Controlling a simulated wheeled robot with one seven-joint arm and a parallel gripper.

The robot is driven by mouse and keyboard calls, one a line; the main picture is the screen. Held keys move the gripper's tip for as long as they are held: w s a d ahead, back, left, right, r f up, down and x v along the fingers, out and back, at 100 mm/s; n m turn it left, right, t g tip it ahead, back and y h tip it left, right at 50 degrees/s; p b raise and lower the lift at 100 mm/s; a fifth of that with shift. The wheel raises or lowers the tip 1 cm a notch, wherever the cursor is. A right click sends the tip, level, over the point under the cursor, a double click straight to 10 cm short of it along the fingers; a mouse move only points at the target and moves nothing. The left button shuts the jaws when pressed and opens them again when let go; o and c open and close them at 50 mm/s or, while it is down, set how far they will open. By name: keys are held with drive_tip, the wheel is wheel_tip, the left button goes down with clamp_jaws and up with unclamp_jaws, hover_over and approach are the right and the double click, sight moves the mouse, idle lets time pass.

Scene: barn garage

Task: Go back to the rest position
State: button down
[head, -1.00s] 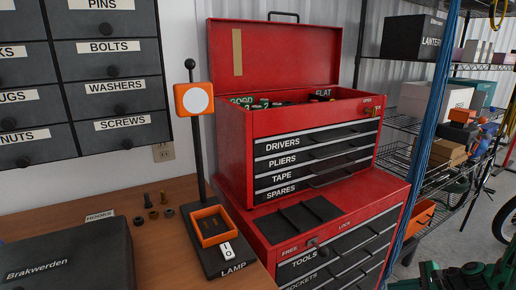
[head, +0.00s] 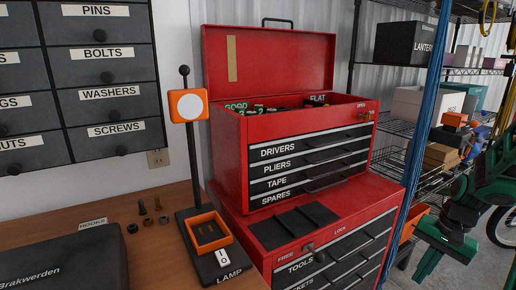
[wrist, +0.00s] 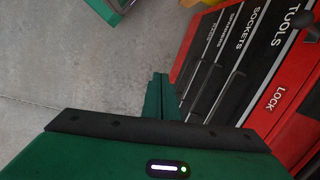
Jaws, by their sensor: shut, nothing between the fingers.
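My gripper (head: 432,257) is green and hangs at the lower right of the head view, right of the red tool chest (head: 352,215). In the wrist view my gripper (wrist: 158,98) has its two green fingers together, with nothing between them. The fingers point toward the grey floor beside the chest's lower drawers (wrist: 222,62). They look apart from the chest, though the exact gap cannot be told.
The wooden bench (head: 150,262) holds a lamp (head: 188,105), a dark case (head: 62,262) and several small bolts and nuts. Concrete floor (wrist: 75,60) is open beside the chest.

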drive_tip(key=s+a+r+n+h, duration=0.1)
drive_tip(key=s+a+r+n, duration=0.1)
drive_tip(key=s+r, duration=0.3)
drive_tip(key=s+a+r+n, duration=0.2)
drive_tip(key=s+a+r, duration=0.1)
drive_tip(key=s, duration=0.8)
drive_tip(key=shift+s+a+r+h, duration=0.25)
drive_tip(key=shift+a+r+h, duration=0.15)
drive_tip(key=shift+r, duration=0.5)
